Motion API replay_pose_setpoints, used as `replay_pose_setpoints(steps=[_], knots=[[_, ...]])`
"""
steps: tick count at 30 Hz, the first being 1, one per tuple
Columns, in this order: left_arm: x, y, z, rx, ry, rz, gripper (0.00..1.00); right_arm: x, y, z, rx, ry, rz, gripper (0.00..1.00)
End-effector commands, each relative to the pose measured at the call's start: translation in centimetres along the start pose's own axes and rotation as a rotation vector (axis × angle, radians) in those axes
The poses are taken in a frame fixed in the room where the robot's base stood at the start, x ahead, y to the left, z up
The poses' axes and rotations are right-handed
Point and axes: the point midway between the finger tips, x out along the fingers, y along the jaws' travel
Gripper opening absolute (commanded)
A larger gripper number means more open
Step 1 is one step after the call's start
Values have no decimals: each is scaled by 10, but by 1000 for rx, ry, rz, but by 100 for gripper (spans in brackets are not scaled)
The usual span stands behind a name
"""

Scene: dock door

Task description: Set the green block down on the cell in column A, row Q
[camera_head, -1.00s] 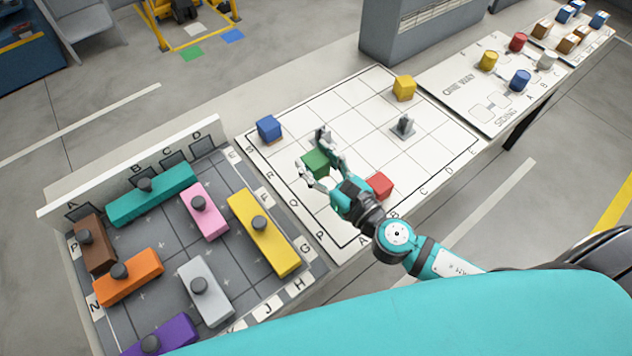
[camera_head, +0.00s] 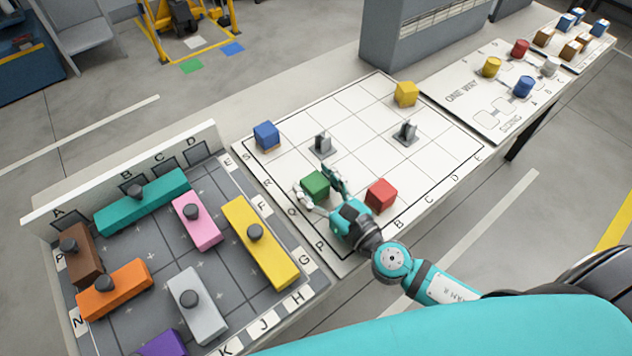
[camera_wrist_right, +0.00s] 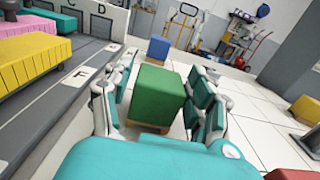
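The green block (camera_head: 315,184) is at the left edge of the white lettered board (camera_head: 368,107), by the Q label, in column A as far as I can tell. My right gripper (camera_head: 318,187) has its fingers on either side of it and appears shut on it. In the right wrist view the green block (camera_wrist_right: 157,95) sits upright between the finger pads of the right gripper (camera_wrist_right: 164,92). Its tan underside shows low down; whether it touches the board is not clear. My left gripper is not in view.
A red block (camera_head: 381,195) stands just right of my gripper. A grey upright piece (camera_head: 322,146) stands behind the green block, another (camera_head: 405,132) farther right. A blue block (camera_head: 266,135) and a yellow block (camera_head: 406,94) are at the back. A walled tray (camera_head: 215,280) lies left.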

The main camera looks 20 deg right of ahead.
Motion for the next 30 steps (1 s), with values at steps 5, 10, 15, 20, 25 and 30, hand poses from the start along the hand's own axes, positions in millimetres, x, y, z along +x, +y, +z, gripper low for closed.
replay_pose_setpoints(steps=[5, 10, 15, 20, 25, 30], knots=[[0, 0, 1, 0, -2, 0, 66, 0, 0, 0, 0, 0, 0, 66], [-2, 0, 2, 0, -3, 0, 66, 0, 0, 2, 0, 0, 0, 66], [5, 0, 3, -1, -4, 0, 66, -16, 0, -1, 1, 4, 1, 66], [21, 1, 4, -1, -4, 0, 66, -50, 1, -4, 0, 5, 2, 66], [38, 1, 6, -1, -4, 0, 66, -84, 0, -4, 0, 5, 2, 66], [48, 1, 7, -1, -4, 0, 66, -107, 0, -1, -1, 4, 0, 66]])
